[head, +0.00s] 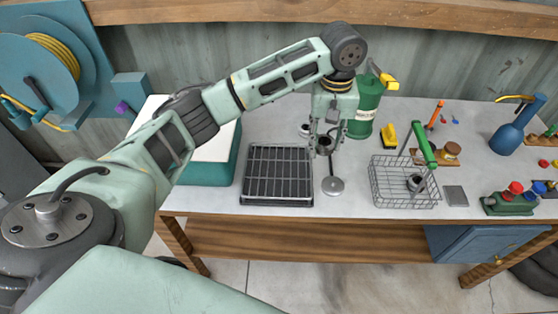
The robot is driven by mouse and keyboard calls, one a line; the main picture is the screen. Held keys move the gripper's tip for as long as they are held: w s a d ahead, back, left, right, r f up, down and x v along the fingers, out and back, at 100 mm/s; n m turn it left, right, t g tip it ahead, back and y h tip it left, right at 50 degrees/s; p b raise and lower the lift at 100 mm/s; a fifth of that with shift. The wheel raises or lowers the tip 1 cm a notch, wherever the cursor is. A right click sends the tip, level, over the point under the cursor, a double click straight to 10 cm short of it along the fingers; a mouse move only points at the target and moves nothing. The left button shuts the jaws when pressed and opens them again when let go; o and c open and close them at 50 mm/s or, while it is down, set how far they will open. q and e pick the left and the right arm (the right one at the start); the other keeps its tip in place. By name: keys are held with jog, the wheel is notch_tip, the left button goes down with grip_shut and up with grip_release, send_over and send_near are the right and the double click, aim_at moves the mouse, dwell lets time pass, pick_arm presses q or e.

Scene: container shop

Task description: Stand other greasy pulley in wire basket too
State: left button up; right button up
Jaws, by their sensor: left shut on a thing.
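My left gripper (323,140) points down above the table, between the black grid tray and the green canister. It is shut on a small dark, round part, seemingly the greasy pulley (324,146), mostly hidden by the fingers. My right gripper is not in view.
The black grid tray (246,190) lies left of the gripper. A grey disc with a stem (333,186) lies between tray and basket. The green canister (365,104) stands behind the gripper.

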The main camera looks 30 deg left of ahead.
pick_arm(q)
jog(key=p, duration=0.3)
send_over(279, 168)
jog(key=f, duration=0.6)
jog(key=shift+w+d+f, duration=0.1)
jog(key=shift+w+d, duration=0.05)
jog(key=shift+d, duration=0.1)
jog(key=shift+a+f, duration=0.2)
jog(key=shift+a, duration=0.05)
jog(key=shift+f, duration=0.25)
notch_tip(279, 168, down, 3)
jog(key=shift+f+p, duration=0.15)
jog(key=shift+p, duration=0.3)
jog(key=shift+f, duration=0.25)
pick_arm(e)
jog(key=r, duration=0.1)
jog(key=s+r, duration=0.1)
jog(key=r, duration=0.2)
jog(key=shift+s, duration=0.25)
pick_arm(q)
jog(key=shift+f, duration=0.1)
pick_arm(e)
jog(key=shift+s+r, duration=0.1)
pick_arm(q)
jog(key=o, duration=1.1)
jog(key=shift+o, duration=0.6)
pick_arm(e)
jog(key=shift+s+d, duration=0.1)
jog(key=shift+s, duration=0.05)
